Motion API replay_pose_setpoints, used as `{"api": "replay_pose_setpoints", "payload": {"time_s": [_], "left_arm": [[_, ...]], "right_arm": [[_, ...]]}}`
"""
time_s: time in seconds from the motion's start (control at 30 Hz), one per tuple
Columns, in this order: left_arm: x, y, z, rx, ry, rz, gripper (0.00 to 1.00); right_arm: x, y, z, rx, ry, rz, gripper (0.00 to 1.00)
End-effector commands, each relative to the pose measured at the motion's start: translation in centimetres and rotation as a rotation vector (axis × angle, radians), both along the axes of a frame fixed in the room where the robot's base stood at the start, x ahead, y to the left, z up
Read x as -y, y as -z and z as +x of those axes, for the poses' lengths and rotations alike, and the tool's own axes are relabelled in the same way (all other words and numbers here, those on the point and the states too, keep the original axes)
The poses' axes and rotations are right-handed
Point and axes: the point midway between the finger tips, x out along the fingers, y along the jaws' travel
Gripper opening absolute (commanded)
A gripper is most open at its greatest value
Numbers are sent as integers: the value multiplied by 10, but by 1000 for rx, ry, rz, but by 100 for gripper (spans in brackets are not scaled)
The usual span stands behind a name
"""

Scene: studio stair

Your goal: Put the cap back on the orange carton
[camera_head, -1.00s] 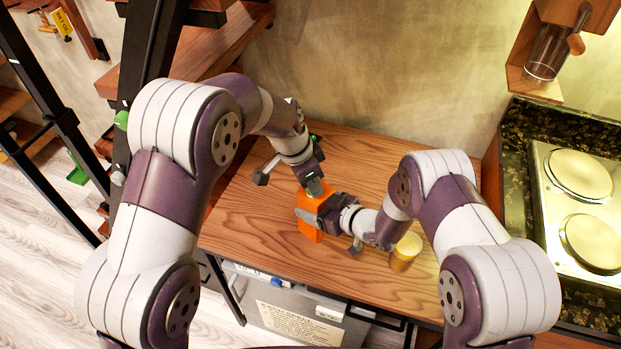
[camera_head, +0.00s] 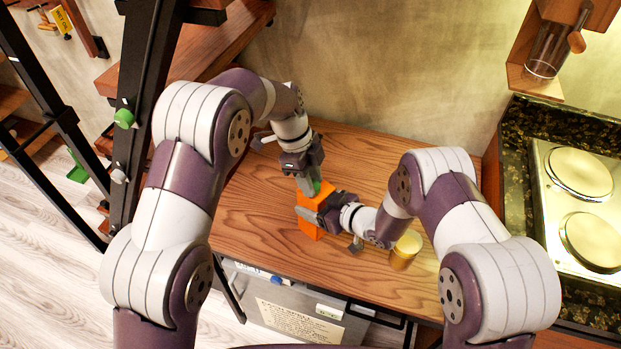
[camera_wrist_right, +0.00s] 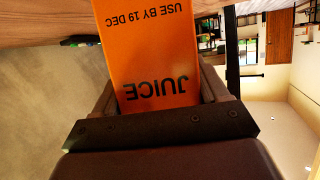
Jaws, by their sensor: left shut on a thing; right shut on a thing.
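The orange juice carton (camera_head: 309,228) stands on the wooden counter, left of its middle. My right gripper (camera_head: 316,213) is shut on the carton from the right. In the right wrist view the carton (camera_wrist_right: 148,60) sits between the fingers, its printed face showing upside down. My left gripper (camera_head: 312,188) is above the carton's top, pointing down, shut on a small green cap (camera_head: 316,187). The cap is partly hidden by the fingers. The carton's spout is hidden, so I cannot tell whether the cap touches it.
A yellow cup (camera_head: 405,250) stands on the wooden counter (camera_head: 262,235), right of the carton and close to my right forearm. A hob (camera_head: 588,200) lies at the right. Wooden stair treads (camera_head: 205,55) and a black post rise at the left. The counter's back is clear.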

Motion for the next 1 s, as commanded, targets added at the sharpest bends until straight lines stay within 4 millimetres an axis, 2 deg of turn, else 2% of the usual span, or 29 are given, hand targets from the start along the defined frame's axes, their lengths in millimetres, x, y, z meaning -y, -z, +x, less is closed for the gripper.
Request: {"api": "replay_pose_setpoints", "payload": {"time_s": [0.07,0.1,0.17,0.2,0.37,0.4,0.5,0.87,1.0], "left_arm": [[0,0,0,0,-1,0,2],[0,0,0,0,-1,0,37],[0,0,0,-1,-2,0,57],[0,0,0,0,-2,0,59],[0,0,0,0,-3,0,59],[0,0,0,0,-3,0,63],[0,0,0,0,-4,0,89],[0,0,0,1,-5,0,89],[0,-1,-1,2,-90,3,89]], "right_arm": [[0,1,0,-1,0,0,0],[0,1,0,-1,0,0,0],[0,1,0,-3,1,0,0],[0,1,0,-3,1,0,0],[0,1,0,-2,1,0,0],[0,1,0,-2,1,0,0],[0,1,0,-2,1,0,0],[0,1,0,-2,1,0,0],[0,1,0,-2,1,0,0]]}}
